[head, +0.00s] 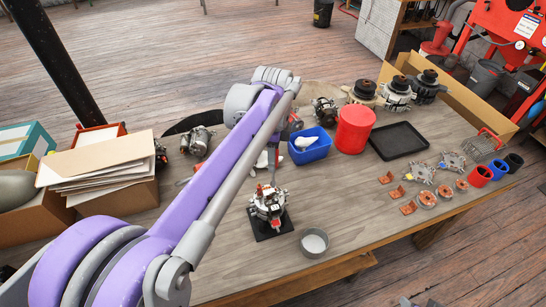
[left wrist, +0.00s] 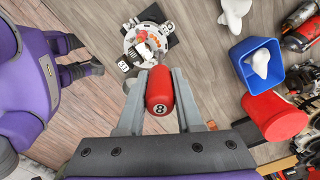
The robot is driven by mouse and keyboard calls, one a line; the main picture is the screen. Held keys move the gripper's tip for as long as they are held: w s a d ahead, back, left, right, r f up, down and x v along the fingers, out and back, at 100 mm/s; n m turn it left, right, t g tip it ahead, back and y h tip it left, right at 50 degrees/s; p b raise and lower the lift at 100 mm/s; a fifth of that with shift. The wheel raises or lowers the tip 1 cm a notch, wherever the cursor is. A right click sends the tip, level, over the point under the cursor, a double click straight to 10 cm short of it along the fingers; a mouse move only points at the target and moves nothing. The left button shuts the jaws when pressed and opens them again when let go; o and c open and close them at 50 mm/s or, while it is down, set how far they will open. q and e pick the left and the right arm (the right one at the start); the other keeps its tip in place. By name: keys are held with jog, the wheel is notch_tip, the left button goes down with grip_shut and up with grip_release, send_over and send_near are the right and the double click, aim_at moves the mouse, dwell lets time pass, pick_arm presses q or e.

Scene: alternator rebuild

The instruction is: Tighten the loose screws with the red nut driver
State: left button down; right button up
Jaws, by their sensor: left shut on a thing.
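In the left wrist view my left gripper (left wrist: 157,76) is shut on the red nut driver (left wrist: 159,92), with grey fingers on both sides of its red handle marked 8. The driver's shaft and tip are not visible. The alternator (left wrist: 146,42) lies beyond the fingertips in that view; I cannot tell whether the driver touches it. In the head view the alternator (head: 268,203) stands on a black base plate (head: 271,227), just right of my left arm. The left gripper is not distinguishable there. Individual screws are too small to make out.
A blue bin (head: 309,148) with a white item and a red container (head: 354,128) stand behind the alternator. A grey cup (head: 314,242) is near the front. A black tray (head: 398,141) and several small parts lie right. Boxes (head: 108,165) crowd the left end.

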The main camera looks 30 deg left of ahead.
pick_arm(q)
jog(key=n, duration=0.4)
jog(key=shift+n, duration=0.4)
jog(key=n, duration=0.5)
jog(key=shift+n, duration=0.4)
jog(key=n, duration=0.4)
jog(key=shift+n, duration=0.3)
jog(key=n, duration=0.4)
jog(key=shift+n, duration=0.3)
jog(key=n, duration=2)
jog(key=shift+n, duration=0.4)
